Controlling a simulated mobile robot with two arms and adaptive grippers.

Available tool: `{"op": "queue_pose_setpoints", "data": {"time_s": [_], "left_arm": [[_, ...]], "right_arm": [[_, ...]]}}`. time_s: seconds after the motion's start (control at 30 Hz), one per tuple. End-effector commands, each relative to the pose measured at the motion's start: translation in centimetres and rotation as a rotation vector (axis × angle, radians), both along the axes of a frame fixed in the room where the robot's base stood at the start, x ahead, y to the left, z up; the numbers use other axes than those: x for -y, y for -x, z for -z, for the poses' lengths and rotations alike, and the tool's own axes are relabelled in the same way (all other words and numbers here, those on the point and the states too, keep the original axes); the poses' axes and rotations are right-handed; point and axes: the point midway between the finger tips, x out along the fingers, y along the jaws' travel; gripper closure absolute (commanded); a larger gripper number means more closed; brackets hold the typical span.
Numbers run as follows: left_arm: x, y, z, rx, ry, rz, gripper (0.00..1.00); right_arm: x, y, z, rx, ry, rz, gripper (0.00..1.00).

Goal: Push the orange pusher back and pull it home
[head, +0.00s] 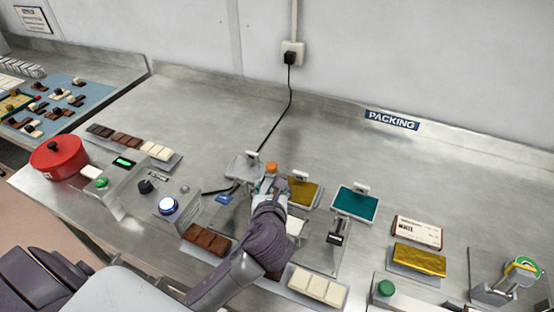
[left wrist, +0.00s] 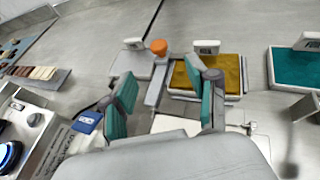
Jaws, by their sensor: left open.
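The orange pusher knob (head: 271,168) stands at the back of a narrow grey rail, between a bare grey plate (head: 243,167) and a gold-topped plate (head: 303,193). My left gripper (head: 272,186) is just in front of the knob, its arm crossing the bench from the front. In the left wrist view the orange knob (left wrist: 158,47) shows beyond and between the two teal-padded fingers (left wrist: 163,98), apart from them. The fingers are spread and nothing is between the pads. The front of the rail is partly hidden by the gripper. My right gripper is not in view.
A teal-topped plate (head: 355,204) stands to the right. A control box with a lit blue button (head: 168,206) is at the left, with a blue tag (head: 224,198) beside it. Chocolate bars (head: 206,239) lie along the front. The bench behind the plates is mostly clear.

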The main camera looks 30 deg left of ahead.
Motion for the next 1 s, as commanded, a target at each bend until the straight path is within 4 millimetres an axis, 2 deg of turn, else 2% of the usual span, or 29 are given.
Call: {"op": "queue_pose_setpoints", "data": {"time_s": [0.17, 0.33, 0.47, 0.63, 0.77, 1.0], "left_arm": [[-1.2, -2.2, 0.9, 0.0, 0.0, -0.003, 0.41], [-2.6, -5.4, 2.3, 0.0, -0.001, -0.003, 0.41], [-3.7, -7.6, 3.4, 0.0, 0.0, -0.002, 0.41], [-4.7, -9.8, 4.5, 0.001, 0.001, -0.002, 0.41], [-5.2, -10.7, 4.9, 0.001, 0.002, -0.001, 0.41], [-5.4, -11.0, 5.2, 0.0, 0.002, -0.001, 0.41]], "right_arm": [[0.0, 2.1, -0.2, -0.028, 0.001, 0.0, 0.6], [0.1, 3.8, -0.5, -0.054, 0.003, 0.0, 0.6], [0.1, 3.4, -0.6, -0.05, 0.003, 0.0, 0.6], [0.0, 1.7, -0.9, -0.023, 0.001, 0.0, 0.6], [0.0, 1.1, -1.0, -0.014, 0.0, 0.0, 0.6], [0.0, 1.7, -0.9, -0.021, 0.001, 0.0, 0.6]]}}
